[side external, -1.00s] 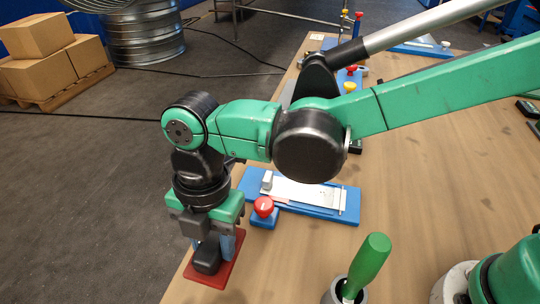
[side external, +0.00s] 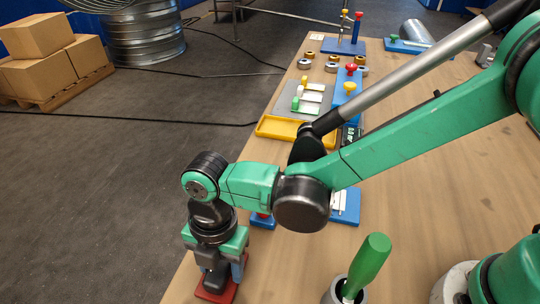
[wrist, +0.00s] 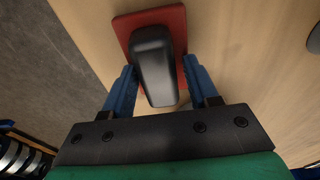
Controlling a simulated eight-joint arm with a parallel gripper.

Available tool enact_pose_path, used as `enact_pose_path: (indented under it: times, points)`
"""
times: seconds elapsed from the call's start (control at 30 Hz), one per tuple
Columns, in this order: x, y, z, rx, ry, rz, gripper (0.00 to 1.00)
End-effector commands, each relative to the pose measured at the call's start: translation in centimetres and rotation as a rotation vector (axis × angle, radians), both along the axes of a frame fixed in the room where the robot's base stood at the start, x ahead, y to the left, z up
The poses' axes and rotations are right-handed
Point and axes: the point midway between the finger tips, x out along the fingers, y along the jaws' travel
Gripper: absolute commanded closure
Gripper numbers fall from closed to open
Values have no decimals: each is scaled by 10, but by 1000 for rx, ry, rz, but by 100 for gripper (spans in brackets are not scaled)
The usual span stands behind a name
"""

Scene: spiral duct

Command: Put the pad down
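The pad is a red square plate (side external: 231,294) with a black block-shaped handle on it. It is low in the side view, by the near left edge of the table, and appears to rest flat on the wood. The red plate (wrist: 124,28) and black handle (wrist: 154,65) also show in the wrist view. My gripper (side external: 221,277) points down over the pad, one blue finger on each side of the handle. In the wrist view, my gripper (wrist: 160,66) shows narrow gaps between fingers and handle, so it looks open around it.
The green-handled tool (side external: 368,265) stands in a grey cup to the right. A blue block (side external: 262,221) and a blue board (side external: 346,207) lie behind my gripper. A yellow tray (side external: 272,129) and several small parts are farther back. The table's left edge is close to the pad.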

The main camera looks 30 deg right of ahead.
Motion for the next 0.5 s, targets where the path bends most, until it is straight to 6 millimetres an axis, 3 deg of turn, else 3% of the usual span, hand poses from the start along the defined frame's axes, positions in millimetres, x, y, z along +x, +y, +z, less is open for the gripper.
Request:
enact_pose_path:
  times: [0.5]
  points:
    - [0,0,6,1,-1,0,30]
